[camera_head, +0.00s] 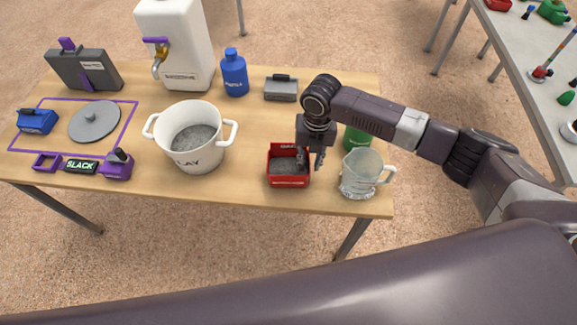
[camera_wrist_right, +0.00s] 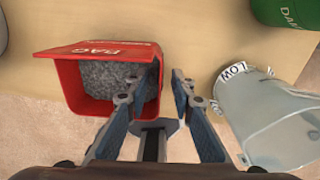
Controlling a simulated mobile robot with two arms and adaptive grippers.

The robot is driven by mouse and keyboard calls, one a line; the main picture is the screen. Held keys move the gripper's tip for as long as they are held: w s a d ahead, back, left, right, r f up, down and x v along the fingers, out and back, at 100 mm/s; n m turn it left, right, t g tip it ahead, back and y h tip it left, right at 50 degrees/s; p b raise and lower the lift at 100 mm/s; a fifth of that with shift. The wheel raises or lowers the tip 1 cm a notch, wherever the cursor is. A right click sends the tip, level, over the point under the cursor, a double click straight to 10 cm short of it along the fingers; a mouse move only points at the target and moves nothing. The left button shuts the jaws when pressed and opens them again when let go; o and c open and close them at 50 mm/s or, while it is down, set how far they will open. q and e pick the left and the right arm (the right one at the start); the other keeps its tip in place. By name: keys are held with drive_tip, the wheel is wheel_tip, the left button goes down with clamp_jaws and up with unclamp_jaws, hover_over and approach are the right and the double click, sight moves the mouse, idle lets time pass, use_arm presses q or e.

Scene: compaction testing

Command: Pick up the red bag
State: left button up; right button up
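The red bag (camera_head: 290,182) is an open red box holding grey granular material, near the front edge of the wooden table. In the right wrist view the red bag (camera_wrist_right: 95,55) shows a flap lettered BAG. My right gripper (camera_head: 310,164) points down at the bag's right side. In the right wrist view the right gripper (camera_wrist_right: 165,88) is open, with one finger over the bag's inside and the other beyond its right wall. I cannot tell whether either finger touches the wall. My left gripper is not in view.
A clear mug (camera_head: 356,175) stands close to the right of the bag, with a green container (camera_head: 357,138) behind it. A white pot (camera_head: 183,145) is to the left. A grey box (camera_head: 281,90) and blue bottle (camera_head: 234,77) stand behind.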

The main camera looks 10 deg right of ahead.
drive_tip(key=shift+f, duration=0.1)
drive_tip(key=c, duration=0.5)
clamp_jaws()
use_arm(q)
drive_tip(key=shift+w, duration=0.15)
use_arm(e)
drive_tip(key=shift+r, duration=0.5)
use_arm(q)
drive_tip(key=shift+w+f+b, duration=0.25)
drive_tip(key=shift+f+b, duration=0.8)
drive_tip(key=shift+b, duration=0.05)
use_arm(e)
wheel_tip(320, 180, up, 19)
